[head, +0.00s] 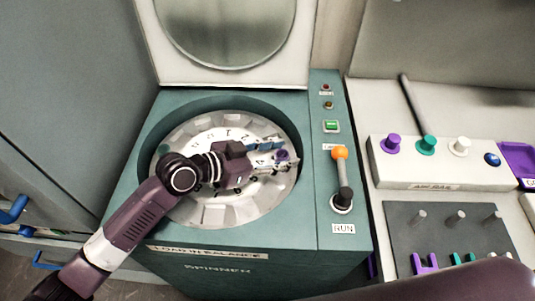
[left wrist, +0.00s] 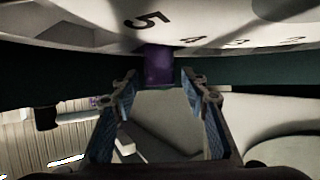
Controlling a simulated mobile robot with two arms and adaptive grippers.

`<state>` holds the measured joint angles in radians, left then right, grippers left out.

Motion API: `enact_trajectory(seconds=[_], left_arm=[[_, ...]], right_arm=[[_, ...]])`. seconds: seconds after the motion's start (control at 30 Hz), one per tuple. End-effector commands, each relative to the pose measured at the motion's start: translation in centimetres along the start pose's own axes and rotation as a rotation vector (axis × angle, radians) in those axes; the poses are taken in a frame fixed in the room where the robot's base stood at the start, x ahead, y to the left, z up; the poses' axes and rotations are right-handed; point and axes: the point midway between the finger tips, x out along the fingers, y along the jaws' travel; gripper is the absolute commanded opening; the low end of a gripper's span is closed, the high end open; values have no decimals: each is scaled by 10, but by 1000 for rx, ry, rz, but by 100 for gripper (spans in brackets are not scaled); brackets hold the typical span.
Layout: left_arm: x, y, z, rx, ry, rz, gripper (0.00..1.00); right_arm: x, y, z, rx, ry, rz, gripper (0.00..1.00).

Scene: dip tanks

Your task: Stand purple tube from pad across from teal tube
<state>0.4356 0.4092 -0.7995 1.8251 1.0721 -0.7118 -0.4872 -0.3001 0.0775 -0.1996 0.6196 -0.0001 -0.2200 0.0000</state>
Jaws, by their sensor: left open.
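A purple tube (head: 282,155) shows in the head view at the right side of the spinner's numbered rotor (head: 214,213), by my left fingertips. In the left wrist view the purple tube (left wrist: 159,65) is between and just beyond the fingertips, by the printed 5. My left gripper (head: 276,157) is open around or just short of it; contact cannot be told. The gripper and arm cover part of the rotor. My right gripper is not in view.
The spinner's round lid (head: 225,35) stands open behind. An orange-topped lever (head: 340,170) is right of the bowl. Further right are a bar with purple, teal and white knobs (head: 427,145), a grey pegged panel (head: 400,222) with coloured clips, and a purple tray (head: 519,158).

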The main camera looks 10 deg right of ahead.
Motion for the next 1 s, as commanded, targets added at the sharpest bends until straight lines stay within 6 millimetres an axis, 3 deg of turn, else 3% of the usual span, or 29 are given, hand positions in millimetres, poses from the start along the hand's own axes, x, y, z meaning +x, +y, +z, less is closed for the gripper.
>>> enact_trajectory(seconds=[0.53,0.73,1.0], left_arm=[[-98,-1,3,1,-3,-3,42],[-115,0,1,0,-1,-1,42],[-117,0,0,0,-1,0,42]], right_arm=[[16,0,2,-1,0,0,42],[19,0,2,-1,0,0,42],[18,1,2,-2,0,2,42]])
